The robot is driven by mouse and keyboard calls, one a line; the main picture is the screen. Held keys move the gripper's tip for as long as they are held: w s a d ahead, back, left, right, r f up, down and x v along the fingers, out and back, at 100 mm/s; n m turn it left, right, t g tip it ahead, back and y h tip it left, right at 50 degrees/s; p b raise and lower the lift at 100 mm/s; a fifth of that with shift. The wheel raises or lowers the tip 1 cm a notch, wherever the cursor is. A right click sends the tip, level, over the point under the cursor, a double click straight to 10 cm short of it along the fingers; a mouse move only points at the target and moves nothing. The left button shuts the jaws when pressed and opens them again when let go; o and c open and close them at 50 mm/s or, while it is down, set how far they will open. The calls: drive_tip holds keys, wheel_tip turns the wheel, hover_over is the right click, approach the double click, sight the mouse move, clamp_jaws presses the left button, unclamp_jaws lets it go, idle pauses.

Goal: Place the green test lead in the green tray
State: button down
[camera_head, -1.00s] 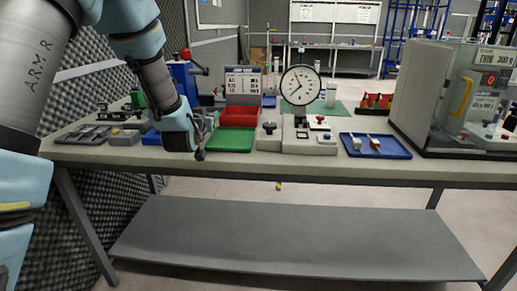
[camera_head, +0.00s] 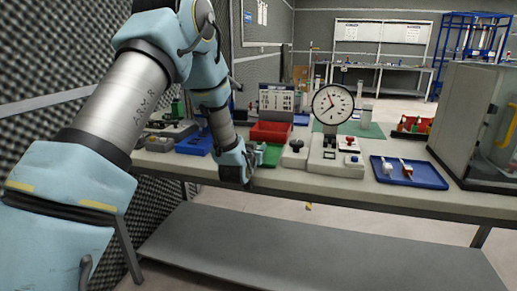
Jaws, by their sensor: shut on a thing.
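The green tray (camera_head: 272,156) lies on the table in front of the red tray. Its left part is hidden behind my wrist. My gripper (camera_head: 252,163) is at the tray's left side, near the table's front edge, pointing away to the right. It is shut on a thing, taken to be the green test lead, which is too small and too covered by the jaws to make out. I cannot tell whether the gripper is above the tray or beside it.
A red tray (camera_head: 270,132) stands behind the green one. A blue tray (camera_head: 425,176) with small parts lies further right. A blue tray (camera_head: 195,144) is left of my wrist.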

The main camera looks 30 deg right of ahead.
drive_tip(key=shift+f, duration=0.25)
drive_tip(key=shift+f, duration=0.15)
drive_tip(key=c, duration=0.7)
unclamp_jaws()
drive_tip(key=shift+o, duration=0.2)
